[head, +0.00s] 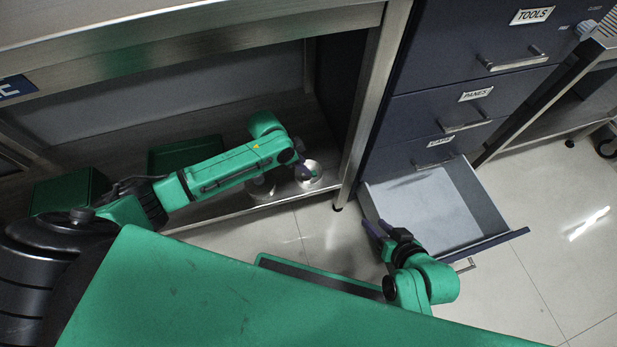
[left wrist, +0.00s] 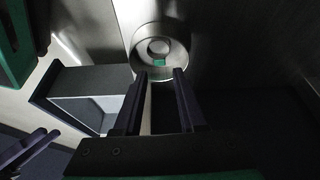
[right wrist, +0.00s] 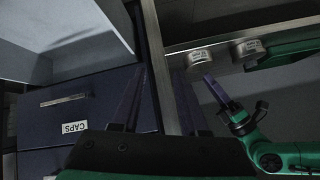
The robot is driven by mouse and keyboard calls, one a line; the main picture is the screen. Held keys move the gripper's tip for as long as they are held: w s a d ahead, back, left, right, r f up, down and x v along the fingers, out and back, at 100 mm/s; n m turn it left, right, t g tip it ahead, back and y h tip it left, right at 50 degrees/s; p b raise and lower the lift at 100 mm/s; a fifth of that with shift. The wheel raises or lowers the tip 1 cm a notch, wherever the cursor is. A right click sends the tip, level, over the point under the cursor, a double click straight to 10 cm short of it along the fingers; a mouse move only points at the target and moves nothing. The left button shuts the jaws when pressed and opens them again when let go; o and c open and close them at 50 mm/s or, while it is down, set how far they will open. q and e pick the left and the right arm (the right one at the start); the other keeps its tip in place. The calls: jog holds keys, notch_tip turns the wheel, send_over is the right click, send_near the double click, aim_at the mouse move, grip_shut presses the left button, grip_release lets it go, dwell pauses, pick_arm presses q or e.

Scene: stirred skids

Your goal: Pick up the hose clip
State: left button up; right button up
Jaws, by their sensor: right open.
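A small green piece (left wrist: 159,62), which may be the hose clip, lies in a round metal tin (left wrist: 136,57) in the left wrist view; its shape is too small to make out. In the head view the tin (head: 316,184) stands near the right end of the low shelf. My left gripper (head: 303,163) is above this tin, its fingers apart and empty; the left wrist view shows the fingertips (left wrist: 160,76) just short of the tin. My right gripper (head: 374,229) is open and empty beside the open drawer; its fingers also show in the right wrist view (right wrist: 160,72).
A second round tin (head: 262,190) stands left of the first, partly behind my left arm. Green bins (head: 68,190) sit further left on the shelf. A dark cabinet (head: 415,95) stands to the right, with its bottom drawer (head: 450,205) pulled out. A table post (head: 368,110) separates shelf and cabinet.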

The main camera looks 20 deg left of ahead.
aim_at(314, 173)
pick_arm(q)
jog(key=shift+w+d+f, duration=0.15)
jog(key=shift+d+f, duration=0.05)
jog(key=shift+f, duration=0.4)
jog(key=b+x, duration=0.3)
jog(key=x, duration=0.2)
jog(key=shift+d+r+b, duration=0.1)
jog(key=shift+d+b, duration=0.1)
jog(key=shift+b, duration=0.15)
jog(key=shift+r, duration=0.1)
pick_arm(e)
jog(key=a+f+t, duration=0.1)
jog(key=a+f+t+y, duration=0.1)
jog(key=a+f+t, duration=0.1)
jog(key=shift+a+m+y, duration=0.2)
jog(key=shift+m+y, duration=0.1)
jog(key=shift+m, duration=0.1)
pick_arm(q)
grip_shut()
